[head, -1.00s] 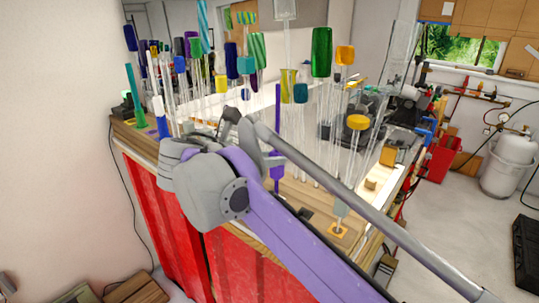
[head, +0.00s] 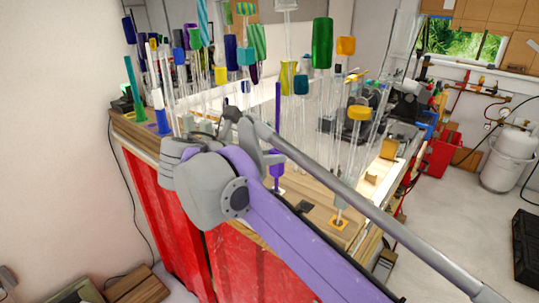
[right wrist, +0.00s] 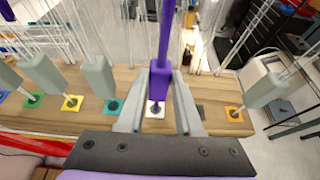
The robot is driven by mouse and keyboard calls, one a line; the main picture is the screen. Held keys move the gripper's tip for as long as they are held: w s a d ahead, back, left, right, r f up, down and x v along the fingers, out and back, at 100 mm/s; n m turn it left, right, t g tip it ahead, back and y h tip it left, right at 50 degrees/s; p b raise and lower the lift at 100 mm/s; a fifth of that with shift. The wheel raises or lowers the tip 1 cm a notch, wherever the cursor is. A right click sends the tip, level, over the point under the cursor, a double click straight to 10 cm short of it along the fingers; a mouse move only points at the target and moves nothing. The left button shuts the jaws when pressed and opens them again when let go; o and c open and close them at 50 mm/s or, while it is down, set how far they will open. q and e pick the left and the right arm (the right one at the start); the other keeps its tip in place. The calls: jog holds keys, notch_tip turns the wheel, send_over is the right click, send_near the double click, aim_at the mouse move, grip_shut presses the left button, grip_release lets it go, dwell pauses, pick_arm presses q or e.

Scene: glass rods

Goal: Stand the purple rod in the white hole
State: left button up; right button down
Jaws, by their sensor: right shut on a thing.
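The purple rod (head: 277,166) stands upright at the front of the bench in the head view, with a thicker part near its lower end. In the right wrist view my right gripper (right wrist: 160,75) is shut on this thick purple part (right wrist: 158,88), with a grey finger on each side. The rod's lower end is at the dark hole in the white square (right wrist: 154,111). I cannot tell whether its tip is inside the hole or just above it. In the head view my right arm hides part of the area. My left gripper is not in view.
Yellow (right wrist: 72,103), teal (right wrist: 112,105) and orange (right wrist: 234,113) squares line the bench edge beside the white one. Grey-based clear rods stand close on both sides. Many tall glass rods with coloured tops, such as a green one (head: 322,43), crowd the bench (head: 135,135).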

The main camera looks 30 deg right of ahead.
jog(key=shift+f, duration=0.15)
jog(key=c, duration=0.5)
grip_release()
jog(key=v, duration=1.1)
jog(key=s+f+m+y, duration=0.4)
jog(key=f+m, duration=0.3)
jog(key=f, duration=0.5)
jog(key=s+f+m+y+p, duration=0.1)
jog(key=s+f+m+y, duration=0.3)
jog(key=f, duration=0.9)
jog(key=s+f+m+y, duration=0.4)
jog(key=s+f+m, duration=0.5)
jog(key=f+m, duration=0.2)
jog(key=shift+f+p, duration=0.3)
jog(key=shift+f, duration=0.4)
